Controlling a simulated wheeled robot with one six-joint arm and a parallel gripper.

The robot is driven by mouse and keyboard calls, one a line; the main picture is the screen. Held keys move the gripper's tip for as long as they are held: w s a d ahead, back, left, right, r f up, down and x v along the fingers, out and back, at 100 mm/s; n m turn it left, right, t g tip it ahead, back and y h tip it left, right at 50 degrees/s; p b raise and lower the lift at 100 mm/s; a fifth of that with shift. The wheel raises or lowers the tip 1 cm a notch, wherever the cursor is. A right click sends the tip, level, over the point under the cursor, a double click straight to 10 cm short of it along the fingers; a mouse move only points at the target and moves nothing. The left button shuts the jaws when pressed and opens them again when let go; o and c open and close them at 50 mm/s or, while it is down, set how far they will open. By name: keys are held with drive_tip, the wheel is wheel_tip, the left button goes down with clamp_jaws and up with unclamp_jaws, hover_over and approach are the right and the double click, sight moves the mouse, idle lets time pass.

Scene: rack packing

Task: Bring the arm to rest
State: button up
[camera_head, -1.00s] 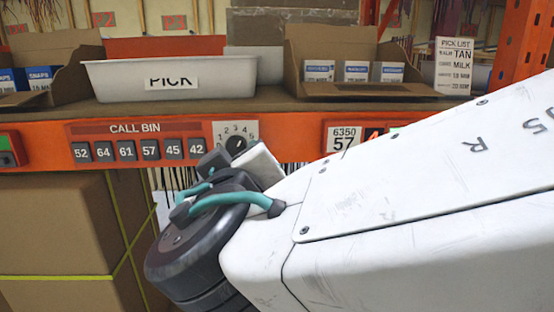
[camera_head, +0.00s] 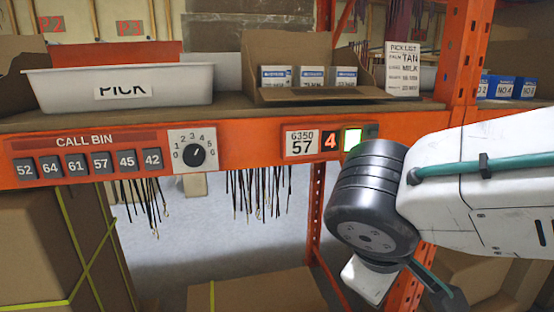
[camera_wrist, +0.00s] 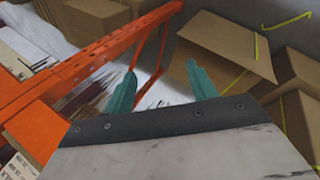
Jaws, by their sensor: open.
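My gripper shows in the wrist view as two teal fingers (camera_wrist: 162,88), spread apart with nothing between them. Beyond the fingers are the orange rack frame and cardboard boxes. In the head view my arm reaches in from the right edge, with its dark round joint in front of the rack's orange beam. The fingertips cannot be made out clearly in the head view.
The orange rack beam (camera_head: 240,158) carries call buttons, a dial (camera_head: 194,154) and a lit green button (camera_head: 352,140). On the shelf stand a white PICK bin (camera_head: 190,88), an open carton (camera_head: 262,50) with several small boxes, and a pick list (camera_head: 403,68). Large boxes (camera_head: 255,292) stand below.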

drive_tip(key=s+d+m+g+y, duration=0.3)
drive_tip(key=s+d+m, duration=0.4)
drive_tip(key=d, duration=0.3)
drive_tip(key=shift+s+d+f+m+y, duration=0.3)
drive_tip(key=shift+f+m+y, duration=0.05)
drive_tip(key=shift+m+y, duration=0.25)
idle(1.4)
